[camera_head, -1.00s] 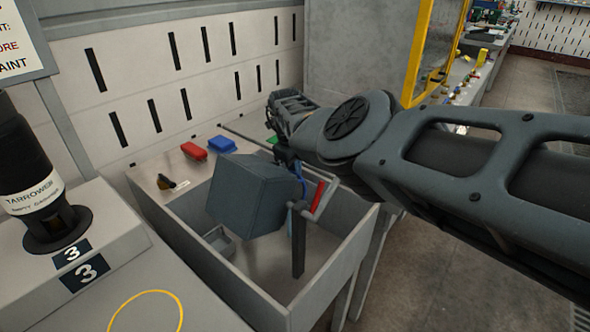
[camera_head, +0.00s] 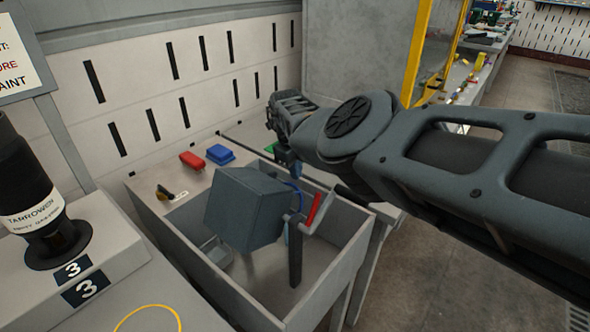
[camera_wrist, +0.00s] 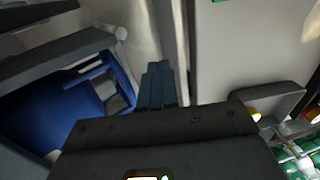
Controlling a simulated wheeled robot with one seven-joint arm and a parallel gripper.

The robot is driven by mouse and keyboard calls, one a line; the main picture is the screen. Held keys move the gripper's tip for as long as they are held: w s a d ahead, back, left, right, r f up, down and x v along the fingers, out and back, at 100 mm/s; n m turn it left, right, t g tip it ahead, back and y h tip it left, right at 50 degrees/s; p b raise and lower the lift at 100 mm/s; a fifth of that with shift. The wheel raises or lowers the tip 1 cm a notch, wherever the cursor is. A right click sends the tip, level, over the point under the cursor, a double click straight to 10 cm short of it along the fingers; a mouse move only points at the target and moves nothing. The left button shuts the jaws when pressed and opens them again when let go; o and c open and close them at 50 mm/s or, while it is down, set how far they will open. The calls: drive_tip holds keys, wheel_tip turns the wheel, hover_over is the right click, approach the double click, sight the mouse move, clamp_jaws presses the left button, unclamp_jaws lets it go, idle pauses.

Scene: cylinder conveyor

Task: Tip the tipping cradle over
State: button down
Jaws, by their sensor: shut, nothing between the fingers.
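The tipping cradle (camera_head: 245,210) is a dark blue-grey box, held tilted on a post (camera_head: 296,255) over a grey walled bin (camera_head: 345,270). A red handle (camera_head: 315,208) shows at its right side. In the wrist view the cradle's apparent blue inside (camera_wrist: 75,105) lies at the left, with grey parts in it. My gripper (camera_wrist: 160,68) is shut and empty, its fingers just right of the blue part; I cannot tell whether they touch it.
A red box (camera_head: 192,160) and a blue box (camera_head: 220,154) lie on the ledge behind the bin. A small grey tray (camera_head: 217,252) is inside the bin. A black cylinder (camera_head: 35,205) stands on the left counter. A slotted wall closes the back.

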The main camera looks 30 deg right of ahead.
drive_tip(key=w+d+r, duration=0.2)
drive_tip(key=d+r, duration=0.2)
drive_tip(key=r, duration=0.5)
drive_tip(key=shift+d+r+b, duration=0.3)
drive_tip(key=shift+r+b, duration=0.05)
drive_tip(key=shift+b, duration=0.1)
